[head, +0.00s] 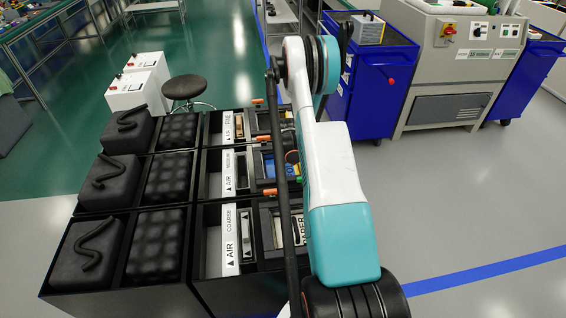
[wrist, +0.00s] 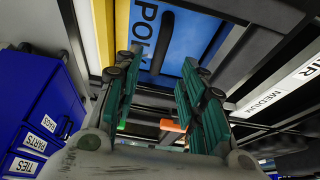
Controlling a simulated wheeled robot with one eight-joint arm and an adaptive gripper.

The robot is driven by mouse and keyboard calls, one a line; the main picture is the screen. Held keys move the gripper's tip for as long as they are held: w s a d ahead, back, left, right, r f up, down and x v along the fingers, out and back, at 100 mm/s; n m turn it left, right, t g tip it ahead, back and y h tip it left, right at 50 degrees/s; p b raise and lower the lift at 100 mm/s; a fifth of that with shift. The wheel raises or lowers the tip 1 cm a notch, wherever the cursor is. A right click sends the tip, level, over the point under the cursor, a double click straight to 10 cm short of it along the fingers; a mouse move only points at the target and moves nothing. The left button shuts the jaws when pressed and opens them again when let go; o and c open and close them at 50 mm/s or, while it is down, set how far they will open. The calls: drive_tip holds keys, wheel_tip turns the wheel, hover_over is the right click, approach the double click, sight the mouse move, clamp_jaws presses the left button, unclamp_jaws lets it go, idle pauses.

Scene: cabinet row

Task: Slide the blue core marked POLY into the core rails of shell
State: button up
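The blue core marked POLY (wrist: 181,45) fills the top middle of the wrist view, with a dark handle-like bar across its face. My gripper (wrist: 160,72) shows there with its two teal-padded fingers wide apart, one on each side of the bar; I see no contact. In the head view a small blue patch (head: 268,164), probably this core, shows in the middle row of the cabinet, beside my arm. My arm hides the gripper there. I cannot make out the shell's core rails or how far the core sits in them.
The black cabinet row (head: 192,300) has label strips COARSE, MEDIUM and FINE, with the MEDIUM strip (wrist: 292,84) at right in the wrist view. A yellow strip (wrist: 103,30) borders the core's left. A blue drawer unit (wrist: 45,115) stands at left. Orange pieces (head: 270,191) sit between rows.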

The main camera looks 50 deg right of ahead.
drive_tip(key=shift+v, duration=2.45)
